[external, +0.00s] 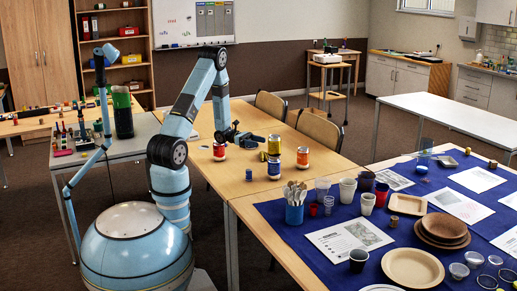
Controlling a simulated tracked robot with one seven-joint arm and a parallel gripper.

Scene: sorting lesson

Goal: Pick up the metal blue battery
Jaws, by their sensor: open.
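A small blue object (248,174), likely the metal blue battery, stands on the wooden table (205,172) near its front edge; it is too small to read clearly. A larger blue can (274,169) with a gold top stands to its right. My gripper (249,140) is dark and open, low over the table, behind the small blue object and apart from it. Its fingers look empty, though they are small in this view.
A red-and-white can (219,151), a gold can (273,145) and another red-and-white can (302,158) stand around my gripper. Chairs (318,130) are behind the table. A blue cloth (284,238) with cups, plates and papers covers the table at right.

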